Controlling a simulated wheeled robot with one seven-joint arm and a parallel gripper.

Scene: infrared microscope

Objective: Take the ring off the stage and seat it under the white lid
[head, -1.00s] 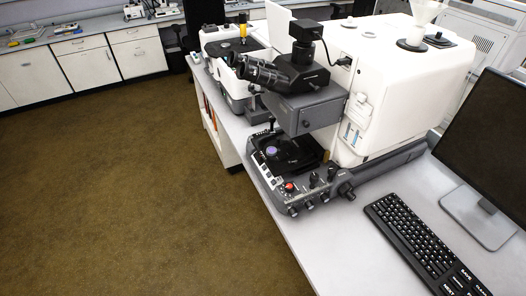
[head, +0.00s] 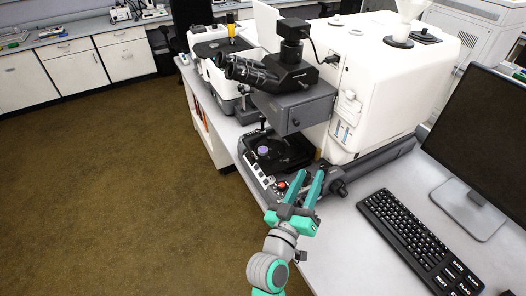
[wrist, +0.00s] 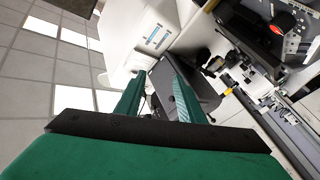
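A separate ring is too small to make out there. A white funnel-shaped piece (head: 405,22) stands on a dark round base on top of the white housing; I cannot tell whether it is the white lid. My gripper (head: 309,174) is open and empty, in front of the stage and above the control panel's near end. In the wrist view my two green fingers (wrist: 158,78) are apart with nothing between them.
The microscope's grey head and eyepieces (head: 290,78) overhang the stage. A red knob (head: 282,186) sits on the panel close to my gripper. A keyboard (head: 418,240) and monitor (head: 480,140) stand at the right. The bench between panel and keyboard is clear.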

